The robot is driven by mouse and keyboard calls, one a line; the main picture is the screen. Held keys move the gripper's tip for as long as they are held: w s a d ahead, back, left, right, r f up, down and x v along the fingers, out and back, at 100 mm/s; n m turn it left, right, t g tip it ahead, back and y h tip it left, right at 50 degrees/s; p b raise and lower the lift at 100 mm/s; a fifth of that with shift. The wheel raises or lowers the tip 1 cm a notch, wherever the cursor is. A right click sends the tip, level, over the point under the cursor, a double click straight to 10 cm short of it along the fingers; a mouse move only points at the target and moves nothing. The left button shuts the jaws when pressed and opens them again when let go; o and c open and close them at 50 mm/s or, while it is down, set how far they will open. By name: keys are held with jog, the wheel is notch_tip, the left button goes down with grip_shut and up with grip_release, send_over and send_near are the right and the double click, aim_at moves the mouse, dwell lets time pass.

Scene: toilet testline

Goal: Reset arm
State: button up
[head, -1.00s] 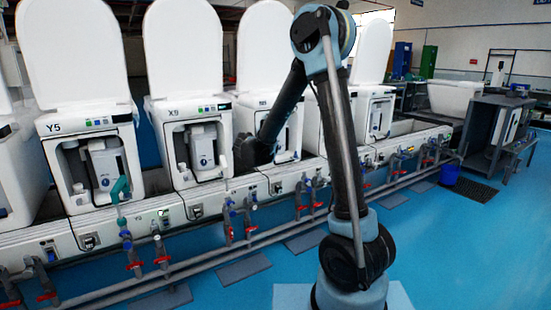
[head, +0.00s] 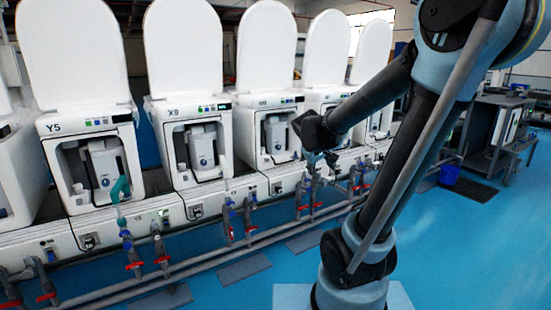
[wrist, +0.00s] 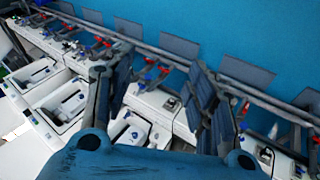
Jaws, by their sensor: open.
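My arm (head: 405,165) rises from its base at the lower right of the head view, folds at the top right and reaches down to the left. My gripper (head: 322,162) hangs at its end in front of the toilet row, small and dark there. In the wrist view, my gripper (wrist: 155,98) is open, its two dark fingers wide apart with nothing between them. Toilets and pipes show beyond the fingers, apart from them.
Several white toilets with raised lids, including one marked Y5 (head: 86,122) and one marked X9 (head: 188,108), stand in a row. Pipes with red and blue valves (head: 230,232) run along their front. A blue bucket (head: 449,174) stands at right.

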jog(key=s+f+m+g+y, duration=0.1)
jog(key=s+f, duration=0.3)
jog(key=s, duration=0.8)
jog(key=s+d+f+m+g+y, duration=0.1)
jog(key=s+f+m+g+y, duration=0.1)
jog(key=s, duration=1)
notch_tip(320, 180, down, 2)
jog(key=shift+d+f+m+g+y, duration=0.15)
jog(key=shift+f+m+g+y, duration=0.25)
jog(key=shift+m, duration=0.5)
jog(key=shift+r, duration=0.15)
jog(key=shift+w+f, duration=0.2)
jog(key=shift+w, duration=0.25)
